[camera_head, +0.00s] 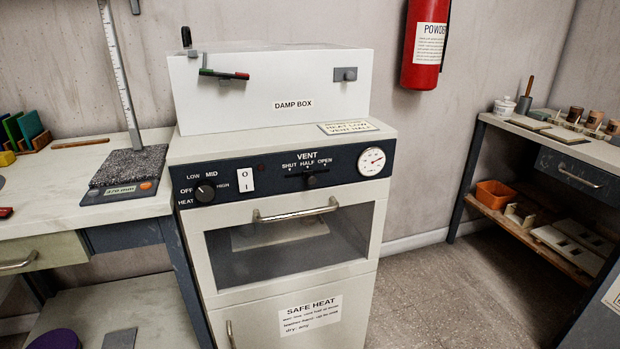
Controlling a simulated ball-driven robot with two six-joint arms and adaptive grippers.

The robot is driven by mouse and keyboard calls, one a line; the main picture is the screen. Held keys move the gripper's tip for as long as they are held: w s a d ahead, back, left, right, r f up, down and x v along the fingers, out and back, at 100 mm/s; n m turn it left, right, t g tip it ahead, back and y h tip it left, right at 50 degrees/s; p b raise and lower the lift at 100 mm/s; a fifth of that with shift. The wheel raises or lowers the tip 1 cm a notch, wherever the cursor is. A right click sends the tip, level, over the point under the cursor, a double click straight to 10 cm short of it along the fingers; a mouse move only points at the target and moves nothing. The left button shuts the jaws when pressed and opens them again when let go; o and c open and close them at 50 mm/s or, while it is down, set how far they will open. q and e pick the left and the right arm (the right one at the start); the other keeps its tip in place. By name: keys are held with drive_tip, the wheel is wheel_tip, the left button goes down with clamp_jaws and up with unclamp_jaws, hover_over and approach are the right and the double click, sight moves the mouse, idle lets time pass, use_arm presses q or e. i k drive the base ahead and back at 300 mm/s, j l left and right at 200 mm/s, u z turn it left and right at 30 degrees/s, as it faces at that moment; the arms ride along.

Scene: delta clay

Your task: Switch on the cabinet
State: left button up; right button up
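The white cabinet (190,228) stands at the centre in the head view, with a dark control panel across its front. On the panel are a heat knob (205,193) marked off, low, mid and high, and a white rocker switch (246,180) marked O and I. A small dark red lamp (262,167) looks unlit. A vent slider (312,181) sits near the half mark, and a round gauge (372,161) is at the right. The glass door with its handle (295,210) is shut. Neither of my grippers is in view.
A damp box (335,107) with a green and red lever stands on the cabinet. A left bench (60,190) carries a scale (125,181). A right shelf unit (530,133) holds jars and an orange bin (496,194). Floor at the right front is clear.

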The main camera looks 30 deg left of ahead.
sight(245, 176)
drive_tip(key=u, duration=1.35)
